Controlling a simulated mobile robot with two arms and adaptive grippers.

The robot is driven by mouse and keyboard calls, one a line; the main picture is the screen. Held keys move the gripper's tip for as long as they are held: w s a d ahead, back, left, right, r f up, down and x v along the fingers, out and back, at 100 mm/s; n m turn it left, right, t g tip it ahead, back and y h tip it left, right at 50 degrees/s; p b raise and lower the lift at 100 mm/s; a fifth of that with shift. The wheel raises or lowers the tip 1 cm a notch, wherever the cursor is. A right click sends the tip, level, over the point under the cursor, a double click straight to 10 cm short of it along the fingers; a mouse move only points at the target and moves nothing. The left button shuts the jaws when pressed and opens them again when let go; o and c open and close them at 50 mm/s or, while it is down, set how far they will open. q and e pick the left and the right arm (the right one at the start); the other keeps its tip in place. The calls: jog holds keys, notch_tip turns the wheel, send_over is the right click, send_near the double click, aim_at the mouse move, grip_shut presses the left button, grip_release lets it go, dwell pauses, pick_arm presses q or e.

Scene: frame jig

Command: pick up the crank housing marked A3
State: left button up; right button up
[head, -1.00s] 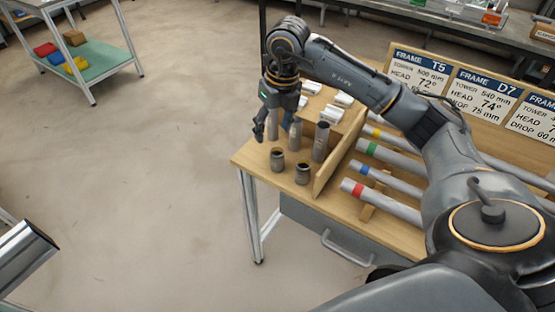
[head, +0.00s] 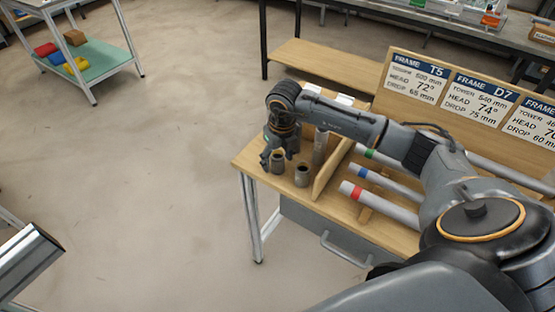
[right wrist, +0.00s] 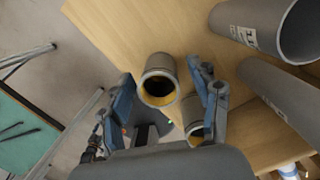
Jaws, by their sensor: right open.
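Two short grey crank housings stand upright near the left end of the wooden bench. One housing (head: 277,166) is under my right gripper (head: 279,155); the other (head: 301,176) stands just to its right. In the right wrist view my open right gripper (right wrist: 162,78) has one finger on each side of the first housing (right wrist: 158,68), with gaps showing. The second housing (right wrist: 192,108) is partly hidden behind the right-hand finger. Both are open-topped with a yellowish inside. I cannot read an A3 mark on either. My left gripper is not in view.
Taller grey tubes (right wrist: 258,25) stand close by, with small unreadable labels. A wooden divider (head: 330,172) separates them from several colour-banded tubes (head: 380,210). Frame signs (head: 478,97) stand behind.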

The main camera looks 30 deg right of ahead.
jog(key=shift+w+f, duration=0.1)
jog(key=shift+f, duration=0.45)
grip_shut()
jog(key=shift+r, duration=0.1)
